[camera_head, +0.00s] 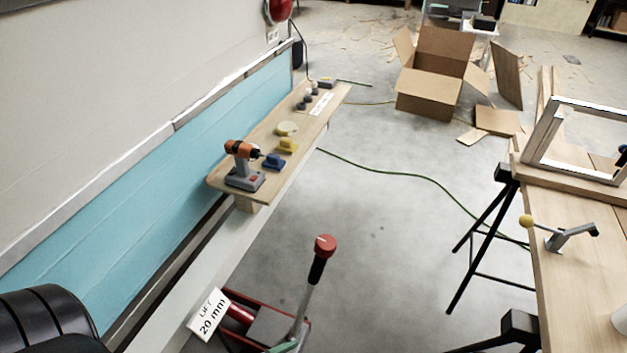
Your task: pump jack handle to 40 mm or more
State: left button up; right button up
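The jack handle (305,295) stands at the bottom centre, a grey lever tilted slightly right, with a black grip and a red knob (325,245) on top. It rises from a red and grey floor jack (268,326) that is partly cut off by the bottom edge. A white sign (208,314) at the jack's left reads "LIFT 20 mm". Neither of my grippers is in view, and nothing touches the handle.
The camper's turquoise side (150,190) runs along the left, with a black ribbed tyre-like shape (40,320) below. A wooden shelf (228,187) holds a drill (243,168) and small items. A workbench (570,280) stands right. Floor between is open, crossed by a green cable (400,174).

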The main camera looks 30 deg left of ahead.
aim_at(316, 268)
jog(key=u, duration=1.05)
